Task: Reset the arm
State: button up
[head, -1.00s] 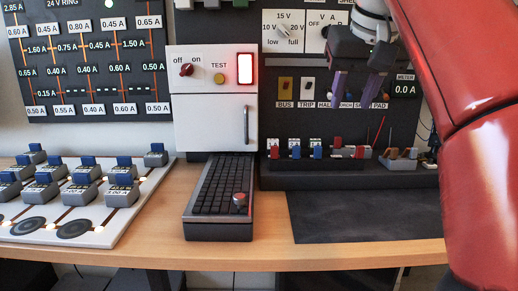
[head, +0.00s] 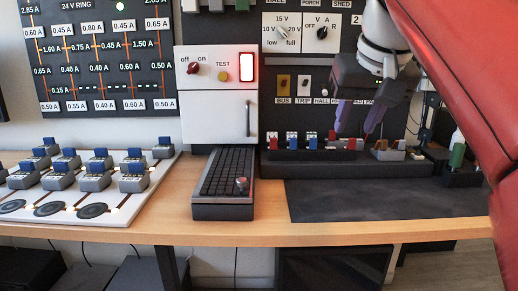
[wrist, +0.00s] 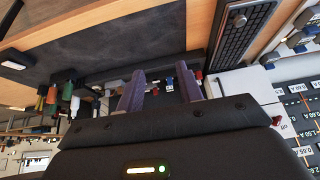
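My gripper (head: 359,118) hangs at the right of the head view, in front of the dark meter panel (head: 284,62). Its two purple fingers point down, above the row of small coloured plugs (head: 312,139) and to their right. In the wrist view my gripper (wrist: 161,88) shows its two fingers spread apart, with nothing held between them. It is open and empty. My red arm link covers the right edge of the head view and hides part of the panel.
A wooden bench (head: 270,232) carries a dark mat (head: 390,200), a black grid tray (head: 224,180) and a white board (head: 130,199) with several grey blocks. A white switch box (head: 215,112) with a lit red-edged lamp stands behind. Green and orange-handled tools (wrist: 45,98) show in the wrist view.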

jog(key=s+f, duration=0.5)
jog(key=f, duration=0.5)
jog(key=s+f, duration=0.5)
jog(key=f, duration=0.6)
jog(key=s+f, duration=0.5)
jog(key=f, duration=0.6)
jog(key=shift+a+f, duration=0.2)
jog(key=shift+a, duration=0.05)
